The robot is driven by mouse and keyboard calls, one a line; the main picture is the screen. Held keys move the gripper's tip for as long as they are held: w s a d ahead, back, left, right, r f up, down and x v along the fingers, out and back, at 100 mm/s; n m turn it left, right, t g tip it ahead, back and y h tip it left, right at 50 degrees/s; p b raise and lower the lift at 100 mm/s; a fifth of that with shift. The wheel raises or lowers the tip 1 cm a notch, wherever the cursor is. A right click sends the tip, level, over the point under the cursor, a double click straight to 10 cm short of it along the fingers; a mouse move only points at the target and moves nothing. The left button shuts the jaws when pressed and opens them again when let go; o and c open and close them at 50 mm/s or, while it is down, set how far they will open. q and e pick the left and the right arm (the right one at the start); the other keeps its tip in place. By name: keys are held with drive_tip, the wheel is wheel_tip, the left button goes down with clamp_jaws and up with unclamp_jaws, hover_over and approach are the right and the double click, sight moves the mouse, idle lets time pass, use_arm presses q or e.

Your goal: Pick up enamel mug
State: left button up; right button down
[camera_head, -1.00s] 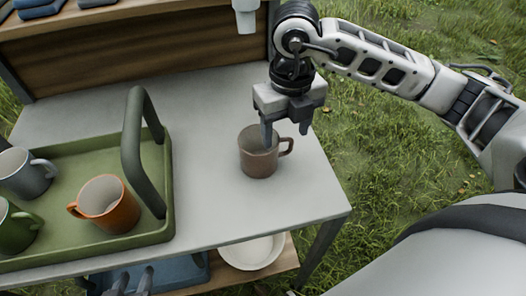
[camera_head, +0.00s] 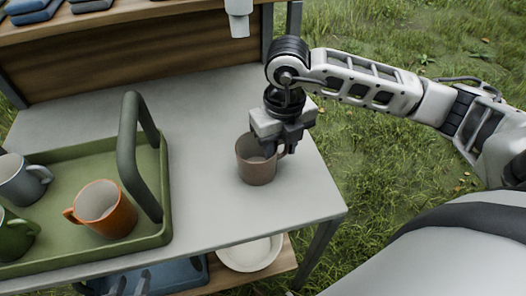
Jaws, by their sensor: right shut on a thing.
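A brown mug (camera_head: 256,170) stands upright near the right end of the grey table, its handle towards the right. My right gripper (camera_head: 270,148) is above it and points down, shut on the mug's right rim side. The fingertips are partly hidden at the rim and inside the mug. An orange mug (camera_head: 112,213), a grey mug (camera_head: 20,182) and a green mug (camera_head: 14,238) stand in the green tray.
The green tray (camera_head: 157,238) with a tall dark handle (camera_head: 132,150) covers the table's left side. Bare grey tabletop (camera_head: 215,215) lies between tray and brown mug. A white bowl (camera_head: 250,256) is on the lower shelf. Grass lies beyond the right edge.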

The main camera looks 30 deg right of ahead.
drive_tip(key=shift+r, duration=0.1)
drive_tip(key=shift+r, duration=0.3)
wheel_tip(320, 180, up, 2)
drive_tip(key=s+a+r+p, duration=0.1)
drive_tip(key=s+a+r, duration=0.8)
drive_tip(key=a+r, duration=0.1)
drive_tip(key=shift+s, duration=0.35)
drive_tip(key=shift+r, duration=0.1)
